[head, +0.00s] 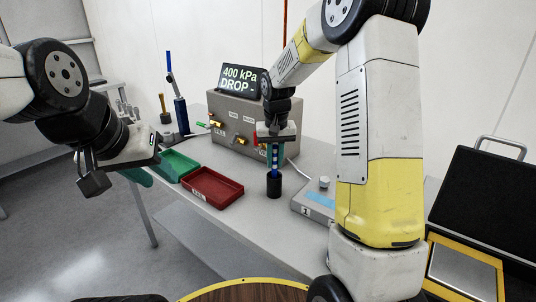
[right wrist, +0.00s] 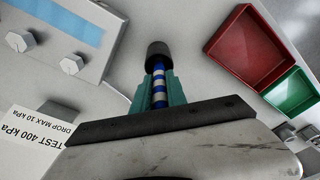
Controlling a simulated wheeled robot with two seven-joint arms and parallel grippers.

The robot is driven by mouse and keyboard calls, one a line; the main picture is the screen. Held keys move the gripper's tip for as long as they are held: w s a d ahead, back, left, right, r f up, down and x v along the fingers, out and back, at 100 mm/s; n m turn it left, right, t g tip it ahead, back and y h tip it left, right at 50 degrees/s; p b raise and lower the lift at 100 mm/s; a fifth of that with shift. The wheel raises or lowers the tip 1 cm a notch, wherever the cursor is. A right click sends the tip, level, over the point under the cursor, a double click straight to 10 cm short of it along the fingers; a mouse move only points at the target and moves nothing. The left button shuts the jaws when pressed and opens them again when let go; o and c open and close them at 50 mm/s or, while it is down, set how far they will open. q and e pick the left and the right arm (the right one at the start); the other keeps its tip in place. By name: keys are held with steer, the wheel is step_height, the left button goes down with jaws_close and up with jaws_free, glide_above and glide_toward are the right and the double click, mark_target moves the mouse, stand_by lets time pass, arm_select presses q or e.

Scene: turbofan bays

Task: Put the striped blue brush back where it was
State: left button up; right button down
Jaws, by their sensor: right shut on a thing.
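The striped blue brush (head: 274,158), blue with white bands, is upright in my right gripper (head: 274,150). In the right wrist view the teal fingers (right wrist: 159,90) are shut on either side of the brush (right wrist: 158,76). Its lower end meets a black cup (head: 274,186) on the table, also seen in the right wrist view (right wrist: 157,52); how deep it sits inside I cannot tell. My left gripper (head: 138,177) is off the table's left edge, beside the green tray, apart from the brush. Its teal fingers are partly hidden, so their opening does not show.
A red tray (head: 213,189) and a green tray (head: 175,166) lie left of the cup. A grey device with knobs (head: 315,204) is close on its right. A box (head: 235,112) with a display reading "400 kPa DROP -" stands behind. A blue upright tool (head: 181,114) stands further back.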

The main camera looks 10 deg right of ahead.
steer(key=c, duration=1.3)
jaws_free()
steer(key=shift+c, duration=0.2)
step_height(320, 180, up, 12)
steer(key=s, duration=0.1)
steer(key=s+d+r+t+y, duration=0.1)
steer(key=s+r, duration=0.2)
steer(key=s, duration=0.4)
steer(key=s+d+r+t, duration=0.1)
steer(key=s+r, duration=0.2)
steer(key=s, duration=0.3)
steer(key=s+f+t+y, duration=0.1)
steer(key=s+f+t, duration=0.1)
steer(key=s, duration=1.1)
steer(key=shift+f+n+t, duration=0.3)
steer(key=shift+f+t, duration=0.1)
